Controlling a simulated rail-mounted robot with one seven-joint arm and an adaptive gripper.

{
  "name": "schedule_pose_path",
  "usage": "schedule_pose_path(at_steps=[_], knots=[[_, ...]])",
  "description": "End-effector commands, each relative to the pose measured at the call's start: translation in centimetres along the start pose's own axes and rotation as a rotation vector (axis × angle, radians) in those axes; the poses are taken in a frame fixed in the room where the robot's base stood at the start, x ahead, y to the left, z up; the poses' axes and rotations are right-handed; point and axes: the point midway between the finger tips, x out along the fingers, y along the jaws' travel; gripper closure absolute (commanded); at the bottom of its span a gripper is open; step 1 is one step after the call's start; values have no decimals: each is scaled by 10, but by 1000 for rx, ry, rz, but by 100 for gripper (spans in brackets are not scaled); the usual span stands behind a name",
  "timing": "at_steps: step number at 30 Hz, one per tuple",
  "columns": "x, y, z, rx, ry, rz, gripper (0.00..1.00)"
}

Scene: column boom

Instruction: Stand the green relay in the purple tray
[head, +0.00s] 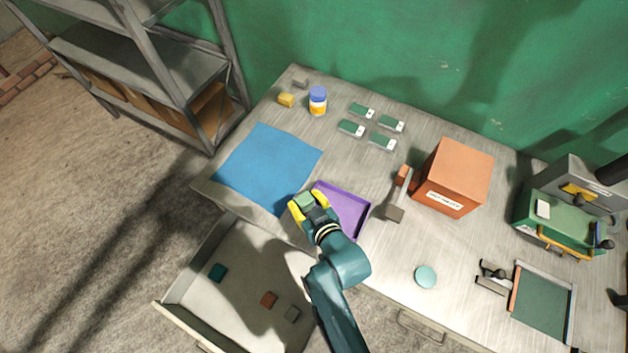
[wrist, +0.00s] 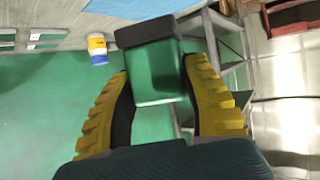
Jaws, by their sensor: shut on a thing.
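The green relay (head: 304,199) is between the yellow fingers of my gripper (head: 308,206) in the head view. The wrist view shows the relay (wrist: 152,72) as a green block with a dark end, gripped between both ridged fingers (wrist: 160,105). The dark end points away from my gripper's palm. The purple tray (head: 350,209) lies on the table just right of my gripper; my arm hides part of its near left side. The tray's visible floor is empty. My gripper is beside the tray's left edge, close to the blue mat; its exact height is unclear.
The blue mat (head: 266,165) lies left of the tray. An orange box (head: 460,172) and a small grey-and-orange object (head: 397,205) stand to the right. Several green-and-white pieces (head: 351,128) and a bottle (head: 318,101) are behind. An open drawer (head: 240,270) holds small blocks.

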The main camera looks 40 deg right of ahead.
Motion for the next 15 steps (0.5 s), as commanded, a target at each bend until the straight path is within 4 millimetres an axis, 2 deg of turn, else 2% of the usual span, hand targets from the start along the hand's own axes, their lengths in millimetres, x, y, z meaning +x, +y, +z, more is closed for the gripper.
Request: schedule_pose_path(at_steps=[1, 6, 11, 15], knots=[[19, 24, 25, 4, 11, 10, 90], [33, 74, 39, -26, 11, -24, 90], [32, 94, 40, -48, 7, -57, 90], [40, 95, 58, -49, 1, -66, 90]])
